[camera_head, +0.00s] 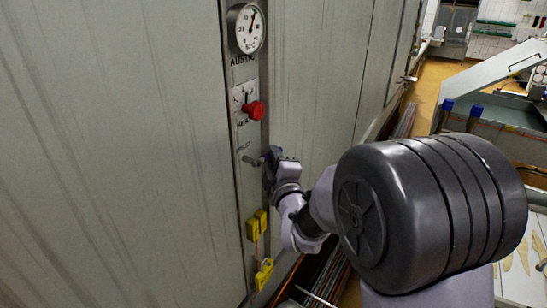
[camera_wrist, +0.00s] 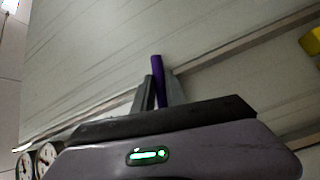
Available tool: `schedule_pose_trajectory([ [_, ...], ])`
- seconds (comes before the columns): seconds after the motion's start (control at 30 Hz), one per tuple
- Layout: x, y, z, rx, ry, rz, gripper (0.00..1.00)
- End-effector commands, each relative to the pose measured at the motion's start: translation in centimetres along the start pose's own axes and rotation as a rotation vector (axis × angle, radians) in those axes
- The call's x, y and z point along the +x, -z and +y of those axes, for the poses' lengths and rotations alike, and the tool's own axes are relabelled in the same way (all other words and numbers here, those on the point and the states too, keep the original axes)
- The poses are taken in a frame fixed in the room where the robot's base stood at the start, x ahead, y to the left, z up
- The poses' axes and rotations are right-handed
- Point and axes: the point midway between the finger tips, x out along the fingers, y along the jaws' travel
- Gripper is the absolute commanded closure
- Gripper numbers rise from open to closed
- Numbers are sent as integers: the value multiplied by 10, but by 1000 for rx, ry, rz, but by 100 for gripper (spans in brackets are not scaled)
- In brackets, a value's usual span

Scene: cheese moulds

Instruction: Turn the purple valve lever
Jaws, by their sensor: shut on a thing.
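The purple valve lever (camera_wrist: 158,72) shows in the wrist view, standing up between the two fingers of my gripper (camera_wrist: 161,90). The gripper is shut on it. In the head view my gripper (camera_head: 268,158) is at the narrow metal panel strip, below the red knob. There the lever (camera_head: 255,160) shows only as a small dark purple piece beside the fingers, and the rest is hidden by the gripper.
Above on the strip are a round dial gauge (camera_head: 247,29) and a red knob (camera_head: 255,110). Yellow fittings (camera_head: 257,225) and a yellow padlock (camera_head: 264,274) sit below. Flat grey wall panels (camera_head: 120,150) flank the strip. A tiled floor (camera_head: 428,85) lies at the back right.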

Motion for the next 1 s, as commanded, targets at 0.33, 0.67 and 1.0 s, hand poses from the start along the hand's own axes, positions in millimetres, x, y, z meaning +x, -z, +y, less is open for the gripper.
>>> schedule_pose_trajectory([
  [0.33, -1, 0, -7, 92, 84, -24, 100],
  [0.67, -6, 0, -20, 248, 232, -69, 100],
  [1.0, -6, 0, -20, 246, 231, -68, 62],
])
